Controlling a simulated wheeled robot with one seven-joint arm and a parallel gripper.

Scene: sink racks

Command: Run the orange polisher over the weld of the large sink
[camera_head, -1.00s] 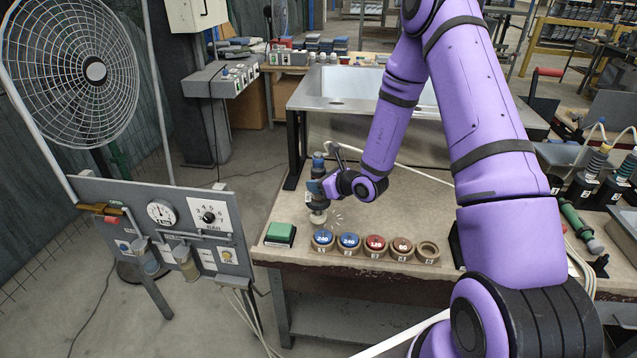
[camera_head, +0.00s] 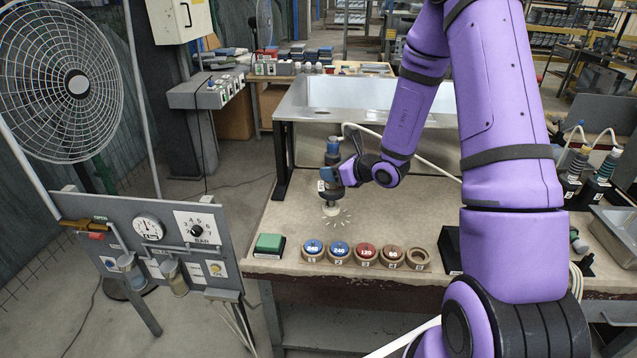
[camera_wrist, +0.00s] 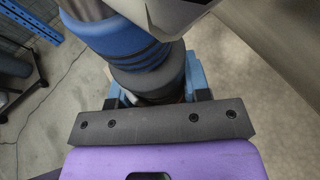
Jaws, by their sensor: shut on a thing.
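My gripper (camera_head: 350,172) is shut on a blue and dark grey polisher (camera_head: 332,160) with a pale round pad at its lower end. It holds the polisher upright over the bench, behind the row of discs. I cannot tell whether the pad touches the bench. The polisher's blue body also fills the upper middle of the wrist view (camera_wrist: 130,45). It looks blue, not orange. My arm hides part of the sink's right side.
Numbered discs, blue (camera_head: 314,248) and red (camera_head: 365,253), sit in round holders near the bench's front edge, beside a green block (camera_head: 269,244). A gauge panel (camera_head: 150,245) stands left. Other tools (camera_head: 605,165) stand right. A pale hose runs behind my gripper.

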